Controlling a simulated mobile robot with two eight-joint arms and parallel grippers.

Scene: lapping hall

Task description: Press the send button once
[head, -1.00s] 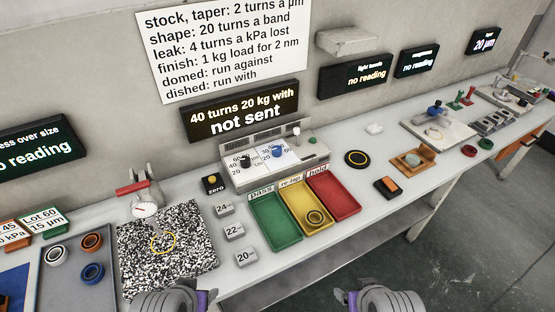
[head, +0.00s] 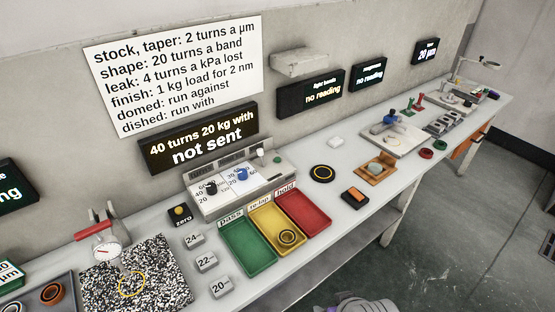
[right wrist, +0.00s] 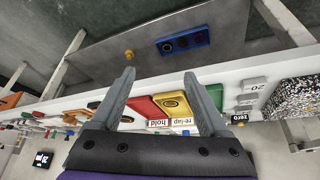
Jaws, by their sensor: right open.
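The grey control console (head: 235,197) stands against the wall behind the three trays, in the head view. It has a black knob, a blue knob (head: 242,174), a small white-tipped lever and a small green button (head: 277,160) at its right end. No send label is readable on it. The display above it (head: 200,140) reads "40 turns 20 kg with not sent". My right gripper (right wrist: 158,88) is open and empty in the right wrist view, its fingers apart over the bench edge; only part of my right arm shows at the head view's bottom edge. My left gripper is out of view.
Green (head: 248,247), yellow (head: 277,232) and red (head: 303,213) trays lie before the console; a ring sits in the yellow one. A zero button box (head: 180,213) and numbered blocks lie to the left. A black disc (head: 322,173) and an orange-topped box (head: 355,196) lie right.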

